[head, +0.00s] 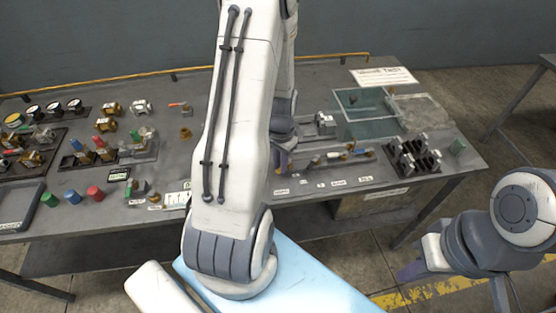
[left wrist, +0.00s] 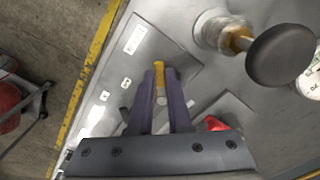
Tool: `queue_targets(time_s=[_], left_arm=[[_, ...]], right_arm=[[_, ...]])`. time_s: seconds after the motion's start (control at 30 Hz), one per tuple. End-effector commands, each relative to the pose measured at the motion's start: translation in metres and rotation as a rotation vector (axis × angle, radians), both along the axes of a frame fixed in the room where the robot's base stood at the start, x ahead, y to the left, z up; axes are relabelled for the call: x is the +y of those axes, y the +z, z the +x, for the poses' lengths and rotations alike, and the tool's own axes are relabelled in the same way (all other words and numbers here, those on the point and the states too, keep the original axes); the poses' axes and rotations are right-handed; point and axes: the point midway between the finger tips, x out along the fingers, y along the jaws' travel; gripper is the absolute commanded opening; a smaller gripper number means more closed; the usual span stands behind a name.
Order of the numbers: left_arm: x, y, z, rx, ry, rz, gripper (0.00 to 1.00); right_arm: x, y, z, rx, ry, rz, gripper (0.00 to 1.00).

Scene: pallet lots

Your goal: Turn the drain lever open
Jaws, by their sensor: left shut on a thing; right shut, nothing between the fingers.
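In the left wrist view, a yellow lever end (left wrist: 160,70) sits between the two purple fingertips of my left gripper (left wrist: 161,84), which is shut on it. The lever lies over a grey plate with small white labels. I cannot tell whether it is the drain lever or how far it is turned. In the head view my left gripper (head: 281,162) is low over the bench behind my own arm, which hides what it holds. My right gripper (head: 411,270) is shut and empty, off the front of the bench at the right.
A black round knob (left wrist: 281,55) on a brass stem and a red handle (left wrist: 216,123) are close to the left gripper. A clear tank (head: 363,112) and a dark rack (head: 414,158) stand at the bench's right. Gauges, valves and coloured caps crowd its left.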

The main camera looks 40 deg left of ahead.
Motion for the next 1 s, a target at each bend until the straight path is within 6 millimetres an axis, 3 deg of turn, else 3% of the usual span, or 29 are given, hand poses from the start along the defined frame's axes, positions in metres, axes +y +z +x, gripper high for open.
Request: queue_targets(time_s=[0.6,1.0], left_arm=[[-0.021,0.001,0.008,-0.005,0.572,0.002,0.0],[-0.028,0.001,0.015,-0.007,0.813,0.001,0.0]], right_arm=[[0.0,0.005,0.0,0.0,0.0,0.0,0.0],[0.0,0.006,0.0,0.0,0.0,0.0,0.0]])
